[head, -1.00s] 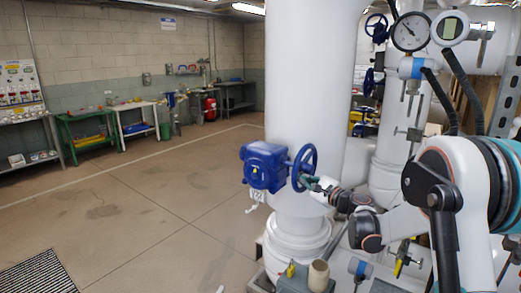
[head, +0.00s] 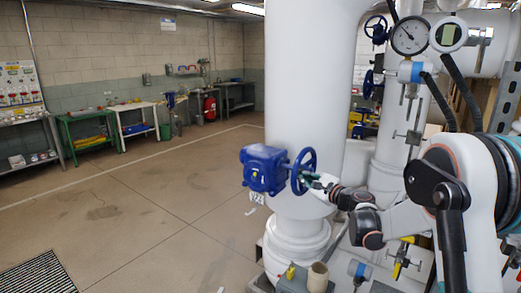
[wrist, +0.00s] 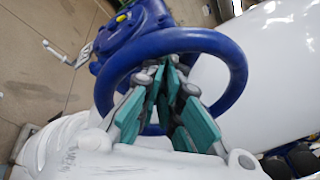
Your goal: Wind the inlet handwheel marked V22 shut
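The blue handwheel (head: 303,171) stands upright on the right side of a blue valve gearbox (head: 264,169), in front of a thick white pipe. A small white tag (head: 256,197) hangs below the gearbox; its marking is too small to read. My gripper (head: 312,181) is at the wheel's right face. In the wrist view, the wheel's rim (wrist: 235,62) rings my teal-padded fingers (wrist: 166,70). The fingertips lie close together inside the rim, near the hub. The hub and spokes are mostly hidden behind them, so I cannot tell whether the fingers hold anything.
The thick white pipe (head: 305,80) rises right behind the valve. A pressure gauge (head: 408,36) and thin fittings stand at the right, close to my arm. Other blue handwheels (head: 377,30) are farther back. The floor at left is open, with benches (head: 87,130) along the wall.

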